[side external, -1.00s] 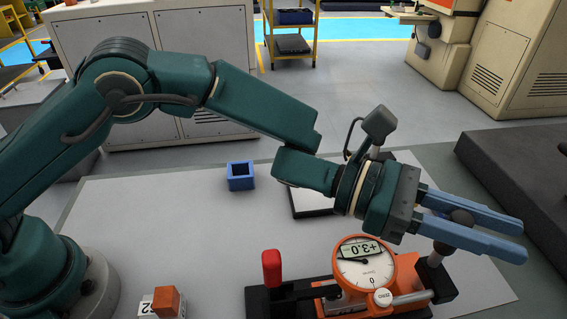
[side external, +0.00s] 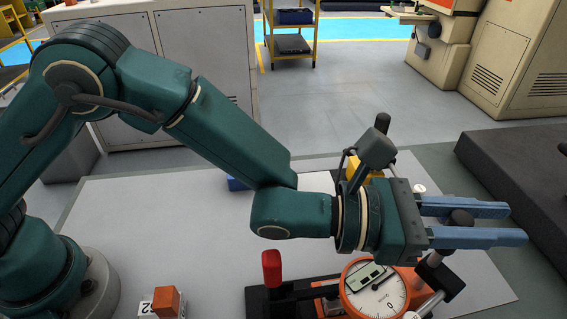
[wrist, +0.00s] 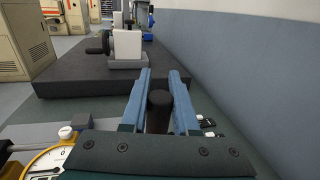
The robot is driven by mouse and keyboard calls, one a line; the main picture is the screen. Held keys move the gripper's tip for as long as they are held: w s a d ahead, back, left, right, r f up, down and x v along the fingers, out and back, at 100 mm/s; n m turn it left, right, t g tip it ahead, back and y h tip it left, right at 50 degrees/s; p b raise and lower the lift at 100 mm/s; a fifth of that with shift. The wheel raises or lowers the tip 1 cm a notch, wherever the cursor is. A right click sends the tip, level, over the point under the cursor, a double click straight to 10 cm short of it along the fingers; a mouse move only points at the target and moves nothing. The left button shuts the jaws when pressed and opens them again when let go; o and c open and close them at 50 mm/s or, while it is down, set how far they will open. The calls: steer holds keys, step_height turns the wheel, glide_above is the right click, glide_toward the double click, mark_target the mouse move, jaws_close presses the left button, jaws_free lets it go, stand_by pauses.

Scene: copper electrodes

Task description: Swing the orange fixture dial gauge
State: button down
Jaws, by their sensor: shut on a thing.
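The orange fixture dial gauge (side external: 374,290) sits at the front right of the table in the side external view, with its round white dial turned at an angle. Part of its dial also shows at the lower left of the wrist view (wrist: 50,162). A dark round knob on a post (side external: 461,217) rises from the gauge's right side. My gripper (side external: 474,226) is shut on this knob, which stands between the two blue fingers. In the wrist view the dark knob (wrist: 159,100) is between the fingers. A red-handled clamp (side external: 272,268) stands left of the dial.
An orange block on a white, numbered block (side external: 167,302) sits near my base. A blue open box (side external: 238,183) and a yellow object (side external: 375,170) are partly hidden behind my arm. A dark slab (side external: 515,180) lies right of the table. The table's left middle is clear.

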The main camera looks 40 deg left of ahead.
mark_target(449, 221)
steer(key=c, duration=0.7)
jaws_free()
steer(key=shift+v, duration=2.6)
